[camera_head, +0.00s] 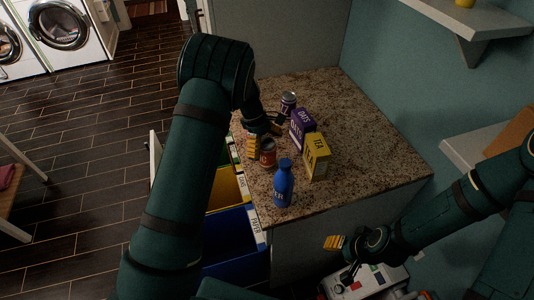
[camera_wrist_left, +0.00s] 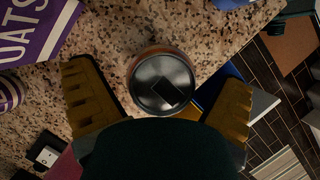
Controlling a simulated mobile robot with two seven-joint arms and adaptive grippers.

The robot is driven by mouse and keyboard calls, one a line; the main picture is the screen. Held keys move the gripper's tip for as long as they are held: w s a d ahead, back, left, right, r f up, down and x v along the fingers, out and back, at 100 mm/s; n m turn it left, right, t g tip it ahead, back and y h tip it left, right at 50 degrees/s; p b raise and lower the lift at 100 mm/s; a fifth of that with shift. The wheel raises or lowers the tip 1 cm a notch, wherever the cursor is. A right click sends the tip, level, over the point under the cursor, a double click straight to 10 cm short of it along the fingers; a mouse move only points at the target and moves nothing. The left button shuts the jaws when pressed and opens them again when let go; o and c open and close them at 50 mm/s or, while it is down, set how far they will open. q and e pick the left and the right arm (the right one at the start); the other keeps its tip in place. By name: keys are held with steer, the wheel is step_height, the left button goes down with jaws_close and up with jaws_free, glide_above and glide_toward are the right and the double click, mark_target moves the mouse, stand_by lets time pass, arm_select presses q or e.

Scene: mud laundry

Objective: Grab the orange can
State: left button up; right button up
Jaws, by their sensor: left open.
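The orange can (camera_head: 268,155) stands upright on the granite counter near its left edge. In the left wrist view its dark round lid (camera_wrist_left: 163,82) shows from above with a thin orange-brown rim. My left gripper (camera_head: 263,139) is open beside the can in the head view. In the left wrist view the yellow pads of my left gripper (camera_wrist_left: 158,100) are spread on either side of the can, with gaps between pads and can. My right gripper (camera_head: 340,246) is low at the front right, away from the can; its opening is not clear.
A blue bottle (camera_head: 284,184), yellow tea box (camera_head: 317,157), purple oats box (camera_head: 297,130) and purple can (camera_head: 288,100) stand close by on the counter (camera_head: 365,150). Bins, one blue (camera_head: 235,240), sit left below the counter edge. The counter's right side is clear.

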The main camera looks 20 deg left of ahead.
arm_select(q)
steer(key=shift+s+d+f, duration=0.15)
steer(key=shift+d+f, duration=0.1)
steer(key=shift+f, duration=0.25)
steer(key=c, duration=0.9)
steer(key=shift+o, duration=0.2)
